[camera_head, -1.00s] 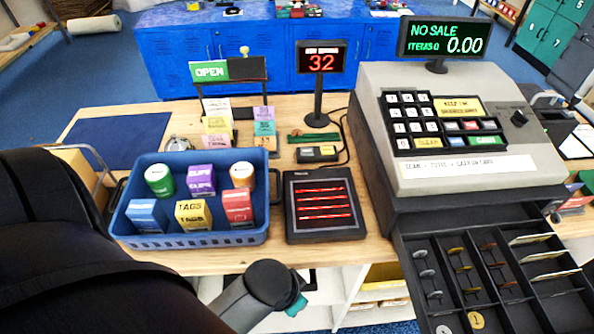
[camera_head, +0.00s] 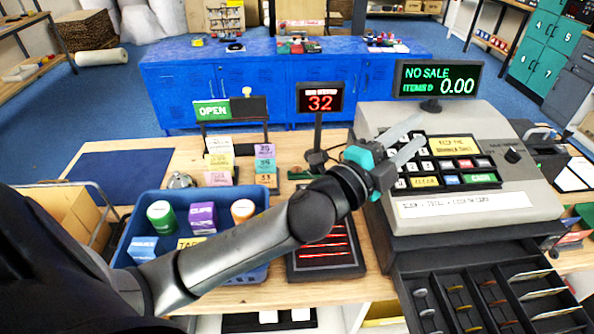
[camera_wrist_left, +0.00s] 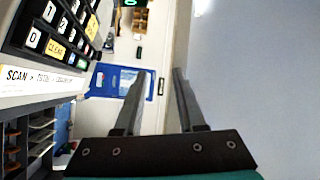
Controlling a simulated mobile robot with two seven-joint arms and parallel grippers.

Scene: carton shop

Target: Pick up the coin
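Several coins stand in rows in the open black cash drawer (camera_head: 394,292) at the lower right of the head view. I cannot tell which one is meant. My left gripper (camera_head: 416,136) is open and empty, in front of the register keypad, above and behind the drawer. In the left wrist view its two fingers (camera_wrist_left: 158,98) stand apart with nothing between them. My right gripper is not in view.
The grey cash register (camera_head: 480,212) stands above the drawer, close to my left gripper. A blue basket (camera_head: 255,276) of small boxes and cans, partly hidden by my arm, is at left. A scanner pad (camera_head: 325,266) and a red number display (camera_head: 320,98) stand between them.

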